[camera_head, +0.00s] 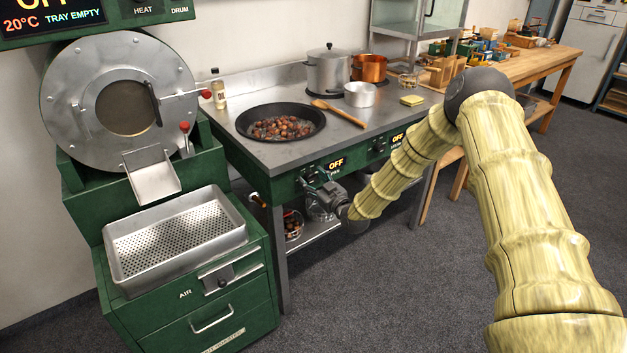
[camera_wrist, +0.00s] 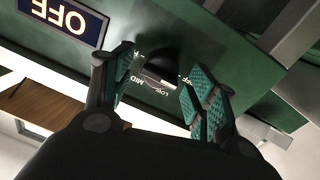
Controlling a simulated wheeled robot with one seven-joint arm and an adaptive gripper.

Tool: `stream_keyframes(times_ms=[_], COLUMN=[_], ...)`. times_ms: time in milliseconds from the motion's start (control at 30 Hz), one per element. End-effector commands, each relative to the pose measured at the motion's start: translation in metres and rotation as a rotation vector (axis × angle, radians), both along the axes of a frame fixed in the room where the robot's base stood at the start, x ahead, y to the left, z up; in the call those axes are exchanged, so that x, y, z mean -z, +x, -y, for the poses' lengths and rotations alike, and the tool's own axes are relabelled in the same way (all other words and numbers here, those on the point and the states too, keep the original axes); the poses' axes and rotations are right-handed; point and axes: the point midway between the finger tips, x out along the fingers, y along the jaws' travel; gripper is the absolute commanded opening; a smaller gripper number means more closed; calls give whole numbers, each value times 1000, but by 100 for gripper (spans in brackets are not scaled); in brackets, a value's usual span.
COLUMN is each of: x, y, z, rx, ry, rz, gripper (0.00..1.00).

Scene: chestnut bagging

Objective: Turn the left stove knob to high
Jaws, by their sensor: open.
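The left stove knob (camera_wrist: 160,72) is a dark round knob on the green front panel, with dial marks including LOW and MID around it in the wrist view. Its display (camera_head: 336,164) reads OFF, and the display also shows upside down in the wrist view (camera_wrist: 66,20). My gripper (camera_head: 312,180) is at the panel just left of and below that display. In the wrist view its two teal-padded fingers (camera_wrist: 158,90) are apart, one on each side of the knob. I cannot tell whether either finger touches it.
A black pan of chestnuts (camera_head: 281,137) sits on the stove top (camera_head: 265,158) above the knob. A second display (camera_head: 397,139) to the right also reads OFF. A wooden spatula (camera_head: 338,113), pots (camera_head: 328,70) and a shelf with jars (camera_head: 310,240) are nearby. The roaster (camera_head: 75,190) stands left.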

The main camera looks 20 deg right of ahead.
Motion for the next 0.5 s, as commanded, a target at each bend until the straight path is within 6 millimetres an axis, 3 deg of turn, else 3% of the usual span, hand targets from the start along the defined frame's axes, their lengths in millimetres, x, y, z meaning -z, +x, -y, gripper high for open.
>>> stream_keyframes(times_ms=[367,500], x=[1,1], y=[5,5], z=[-1,-1], rx=[1,1], ry=[1,0], rz=[-1,-1], gripper=[58,36])
